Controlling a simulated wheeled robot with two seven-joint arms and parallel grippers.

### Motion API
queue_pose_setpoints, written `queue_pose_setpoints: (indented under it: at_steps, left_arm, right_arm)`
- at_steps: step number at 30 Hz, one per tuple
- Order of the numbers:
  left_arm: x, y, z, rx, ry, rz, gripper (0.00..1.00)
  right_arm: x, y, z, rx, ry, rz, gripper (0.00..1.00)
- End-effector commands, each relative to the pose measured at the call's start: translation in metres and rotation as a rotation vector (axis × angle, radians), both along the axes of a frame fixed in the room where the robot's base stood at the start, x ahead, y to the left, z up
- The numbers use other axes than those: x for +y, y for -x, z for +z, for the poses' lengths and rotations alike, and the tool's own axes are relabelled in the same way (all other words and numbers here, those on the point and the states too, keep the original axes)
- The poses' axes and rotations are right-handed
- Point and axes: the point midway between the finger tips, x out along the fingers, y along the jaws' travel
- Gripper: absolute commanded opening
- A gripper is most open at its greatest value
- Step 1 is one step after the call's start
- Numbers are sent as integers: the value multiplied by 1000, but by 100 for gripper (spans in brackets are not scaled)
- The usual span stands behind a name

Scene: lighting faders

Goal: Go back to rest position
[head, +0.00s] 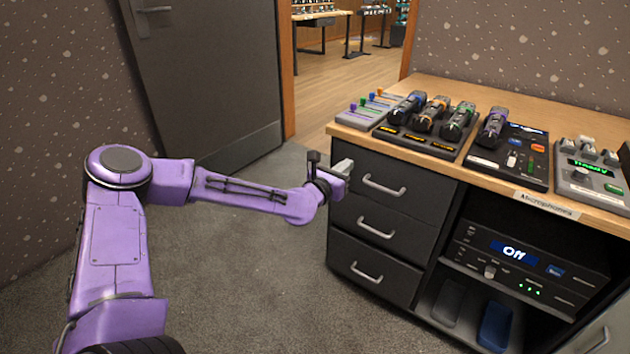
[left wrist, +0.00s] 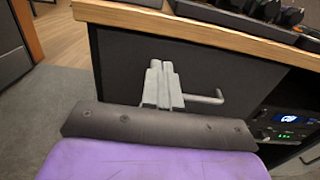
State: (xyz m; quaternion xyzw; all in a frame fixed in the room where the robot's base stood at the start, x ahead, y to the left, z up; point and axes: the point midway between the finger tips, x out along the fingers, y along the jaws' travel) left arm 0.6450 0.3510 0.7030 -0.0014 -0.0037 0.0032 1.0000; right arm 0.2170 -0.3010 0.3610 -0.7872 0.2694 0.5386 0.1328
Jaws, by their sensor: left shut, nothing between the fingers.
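My left gripper (head: 343,168) is at the end of my outstretched purple arm, in front of the top of the dark cabinet (head: 411,201), just below the wooden tabletop edge. In the left wrist view its grey fingers (left wrist: 162,84) are together, with nothing between them. They overlap the cabinet's top drawer front, near a metal handle (left wrist: 205,98); I cannot tell whether they touch it. The fader panel (head: 367,110) with purple, green, blue and orange faders lies on the near left corner of the tabletop. My right gripper is not in view.
The counter holds a microphone charger (head: 430,146), a control box (head: 510,165) and a device with a green display (head: 590,170). A rack unit (head: 515,252) reads "Off" below. Grey carpet (head: 250,270) is clear left of the cabinet. A dark door (head: 215,70) stands behind my arm.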

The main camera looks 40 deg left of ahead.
Motion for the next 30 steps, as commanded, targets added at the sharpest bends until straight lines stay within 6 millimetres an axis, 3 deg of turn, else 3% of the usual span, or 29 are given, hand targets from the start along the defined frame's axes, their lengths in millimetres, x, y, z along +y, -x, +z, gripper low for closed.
queue_pose_setpoints:
  at_steps: [3,9,20,26,28,30]
  left_arm:
    - [1,33,3,0,7,1,0]
    - [0,64,1,2,1,1,0]
    - [-1,70,-2,3,-34,-2,0]
    - [3,75,-15,72,-387,40,0]
    - [-10,81,-34,148,-578,11,0]
    - [-28,94,-67,253,-796,-62,0]
  right_arm:
    - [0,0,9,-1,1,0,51]
    - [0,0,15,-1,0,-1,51]
    - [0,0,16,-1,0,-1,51]
    - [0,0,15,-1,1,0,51]
    - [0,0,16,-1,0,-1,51]
    - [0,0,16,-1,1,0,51]
